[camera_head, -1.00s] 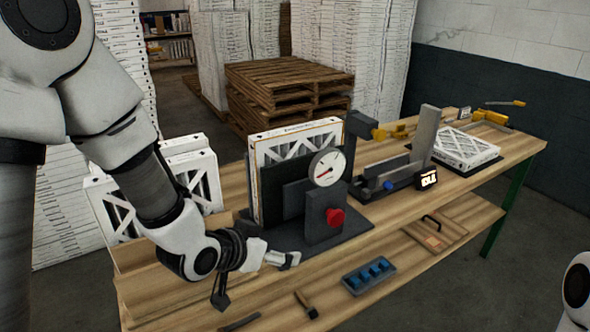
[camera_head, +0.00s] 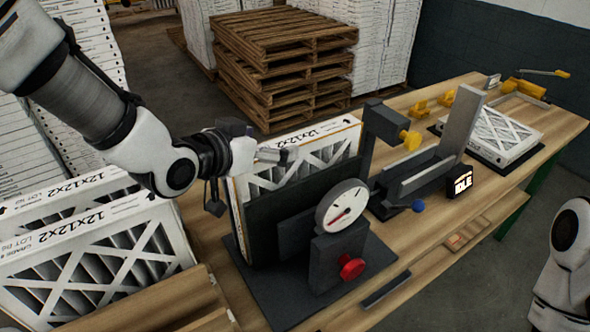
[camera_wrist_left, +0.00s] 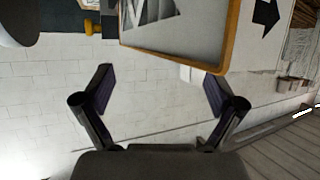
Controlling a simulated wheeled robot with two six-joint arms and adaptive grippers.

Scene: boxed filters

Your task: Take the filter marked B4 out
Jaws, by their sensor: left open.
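A white cardboard-framed filter (camera_head: 302,160) with crossed struts stands upright in a dark test stand (camera_head: 285,225). Its top edge reads 12x12x2; I cannot read a B4 mark on it. Two more filters (camera_head: 90,262) stand in a wooden bin at the left, also marked 12x12x2, with a lot line I cannot read fully. My left gripper (camera_head: 272,155) is beside the top left corner of the filter in the stand. In the left wrist view its fingers (camera_wrist_left: 158,78) are open and empty, with a filter edge (camera_wrist_left: 180,58) beyond them. My right gripper is out of view.
The stand carries a round gauge (camera_head: 341,205) and a red knob (camera_head: 351,268). To its right are a grey channel fixture (camera_head: 425,170), a small display reading IDLE (camera_head: 461,182) and a filter lying flat (camera_head: 500,135). Pallets (camera_head: 280,60) stand behind the bench (camera_head: 225,300).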

